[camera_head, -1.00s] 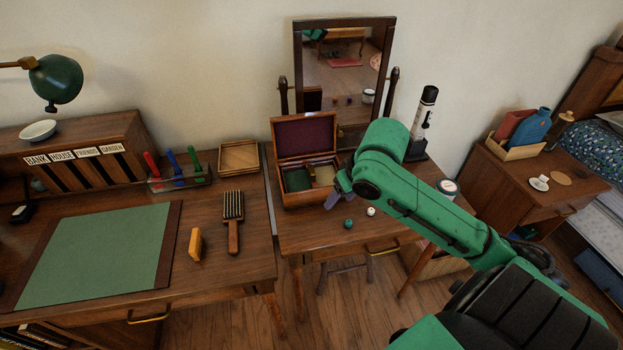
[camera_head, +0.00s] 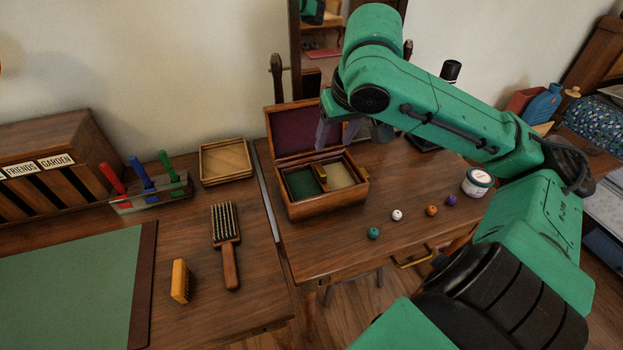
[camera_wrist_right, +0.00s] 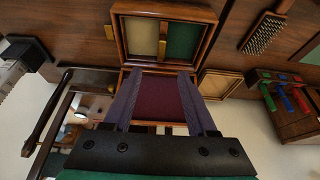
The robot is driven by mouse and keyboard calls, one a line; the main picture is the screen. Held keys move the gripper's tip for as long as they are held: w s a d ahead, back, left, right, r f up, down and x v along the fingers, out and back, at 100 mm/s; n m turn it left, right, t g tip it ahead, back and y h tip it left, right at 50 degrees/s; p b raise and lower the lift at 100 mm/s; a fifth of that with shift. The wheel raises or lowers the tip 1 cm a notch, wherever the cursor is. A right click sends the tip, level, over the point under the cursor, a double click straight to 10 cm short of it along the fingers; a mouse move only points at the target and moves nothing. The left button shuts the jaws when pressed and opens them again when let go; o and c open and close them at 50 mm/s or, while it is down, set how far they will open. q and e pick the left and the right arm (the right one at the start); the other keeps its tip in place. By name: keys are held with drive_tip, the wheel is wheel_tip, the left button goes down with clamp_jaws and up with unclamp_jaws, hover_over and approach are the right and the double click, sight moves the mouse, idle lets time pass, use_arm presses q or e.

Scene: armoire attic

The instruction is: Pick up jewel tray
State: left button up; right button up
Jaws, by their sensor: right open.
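The jewel tray (camera_head: 301,184) sits inside the open wooden jewel box (camera_head: 327,209) on the right-hand table. It has a green-lined side and a cream-lined side, with a small wooden grip or divider in the middle. In the right wrist view the tray (camera_wrist_right: 182,38) shows at the top, beyond the fingertips. My right gripper (camera_head: 338,131) is open and empty. It hangs above the back of the box, in front of the raised purple-lined lid (camera_head: 293,130), apart from the tray. In the wrist view its two fingers (camera_wrist_right: 159,76) spread across the lid lining. My left gripper is not in view.
Several small beads (camera_head: 397,215) lie in front of the box, with a labelled jar (camera_head: 478,181) to the right. A mirror frame (camera_head: 296,60) stands behind. A shallow wooden tray (camera_head: 226,162), brush (camera_head: 226,240) and yellow block (camera_head: 181,281) lie on the left desk.

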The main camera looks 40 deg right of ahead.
sight(321, 170)
drive_tip(key=b+x, duration=0.2)
drive_tip(key=x, duration=1.2)
drive_tip(key=shift+a+f, duration=0.1)
drive_tip(key=shift+f, duration=0.15)
drive_tip(key=shift+w+f, duration=0.3)
drive_tip(key=shift+r, duration=0.1)
clamp_jaws()
